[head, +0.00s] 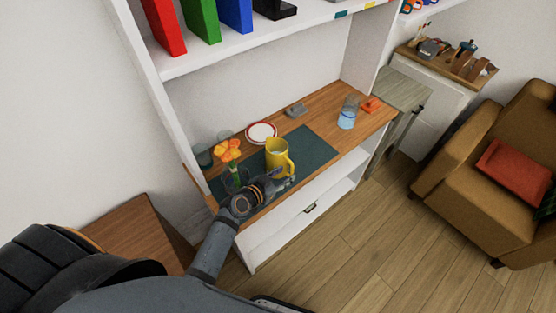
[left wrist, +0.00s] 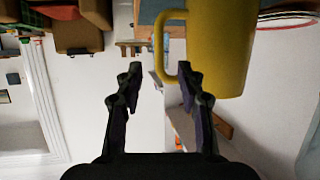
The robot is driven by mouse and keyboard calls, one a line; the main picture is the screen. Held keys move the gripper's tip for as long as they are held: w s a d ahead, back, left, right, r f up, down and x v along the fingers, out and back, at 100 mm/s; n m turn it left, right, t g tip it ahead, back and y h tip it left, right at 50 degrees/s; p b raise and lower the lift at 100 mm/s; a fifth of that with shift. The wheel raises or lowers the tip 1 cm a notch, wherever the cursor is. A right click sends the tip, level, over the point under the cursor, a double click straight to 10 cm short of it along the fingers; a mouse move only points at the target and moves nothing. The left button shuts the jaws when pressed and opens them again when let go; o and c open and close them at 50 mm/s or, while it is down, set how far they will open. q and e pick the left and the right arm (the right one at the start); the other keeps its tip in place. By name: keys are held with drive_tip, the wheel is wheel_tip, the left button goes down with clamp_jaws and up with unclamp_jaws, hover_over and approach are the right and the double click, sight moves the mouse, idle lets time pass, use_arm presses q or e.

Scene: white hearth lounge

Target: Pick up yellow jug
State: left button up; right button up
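The yellow jug (head: 275,157) stands upright on a dark green mat (head: 316,148) on the wooden desk top, its handle toward the right. My left gripper (head: 288,182) is just in front of the jug, low over the desk's front edge. In the left wrist view, which looks upside down, the jug (left wrist: 222,45) fills the upper right. My left gripper (left wrist: 161,68) is open there, and the jug's handle (left wrist: 160,60) shows at the gap between the fingertips. I cannot tell whether a finger touches it. My right gripper is not in view.
An orange flower (head: 228,150) stands close left of the jug. A red-rimmed plate (head: 261,131) lies behind it. A glass (head: 348,113), an orange item (head: 371,104) and a grey item (head: 295,109) are farther right. A shelf (head: 255,43) with coloured binders overhangs the desk.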

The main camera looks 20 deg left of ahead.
sight(292, 170)
use_arm(q)
drive_tip(key=x, duration=0.5)
drive_tip(key=shift+w+d, duration=0.15)
drive_tip(key=shift+w, duration=0.1)
drive_tip(key=shift+w+d+f, duration=0.1)
drive_tip(key=shift+w+f, duration=0.1)
drive_tip(key=shift+s+r, duration=0.1)
drive_tip(key=shift+s, duration=0.05)
drive_tip(key=shift+c, duration=0.9)
clamp_jaws()
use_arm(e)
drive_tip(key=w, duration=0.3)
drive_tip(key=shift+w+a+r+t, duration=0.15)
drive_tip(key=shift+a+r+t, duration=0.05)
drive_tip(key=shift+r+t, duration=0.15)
